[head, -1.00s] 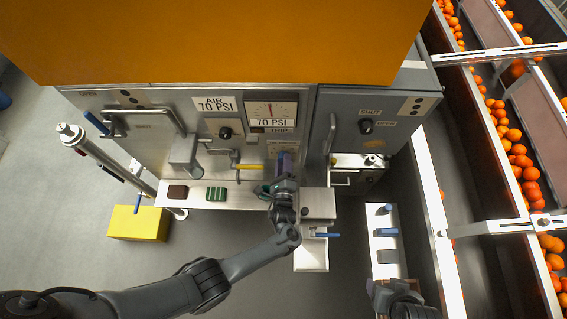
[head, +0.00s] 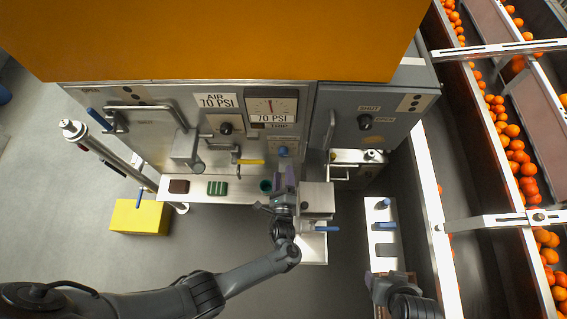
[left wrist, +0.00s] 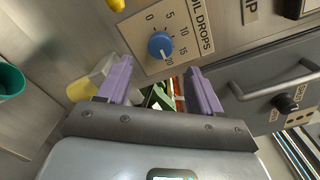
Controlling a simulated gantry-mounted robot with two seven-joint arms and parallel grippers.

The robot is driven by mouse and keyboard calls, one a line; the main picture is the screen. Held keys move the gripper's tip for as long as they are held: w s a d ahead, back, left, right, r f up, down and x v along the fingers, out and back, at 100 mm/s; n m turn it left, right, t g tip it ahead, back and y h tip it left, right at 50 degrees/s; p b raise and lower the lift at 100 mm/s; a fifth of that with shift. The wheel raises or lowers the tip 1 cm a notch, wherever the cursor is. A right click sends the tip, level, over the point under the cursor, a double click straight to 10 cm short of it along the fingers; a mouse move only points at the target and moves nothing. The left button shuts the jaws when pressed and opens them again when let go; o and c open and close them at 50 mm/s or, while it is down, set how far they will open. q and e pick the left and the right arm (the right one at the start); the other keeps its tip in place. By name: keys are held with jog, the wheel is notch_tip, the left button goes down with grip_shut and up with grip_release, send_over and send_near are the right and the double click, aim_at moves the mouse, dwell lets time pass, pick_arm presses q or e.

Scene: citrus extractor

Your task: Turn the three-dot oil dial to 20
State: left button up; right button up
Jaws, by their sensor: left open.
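The blue oil dial (head: 283,151) sits low on the machine's front panel. In the left wrist view the blue dial (left wrist: 160,45) is on a beige plate reading "OIL DROPS", with a scale from 0 to 20. Its pale pointer mark appears to point at 20. No dots are readable beside it. My left gripper (head: 285,178) is just in front of the dial, apart from it. In the left wrist view its purple fingers (left wrist: 160,80) are spread and empty, below the dial. My right gripper (head: 390,282) is at the lower right, its fingers unclear.
A green cup (head: 265,185) stands on the shelf just left of my left gripper. A yellow handle (head: 251,162) and a grey box (head: 317,197) are close by. The conveyor of oranges is at right.

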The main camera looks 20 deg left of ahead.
pick_arm(q)
jog(key=shift+v, duration=2.05)
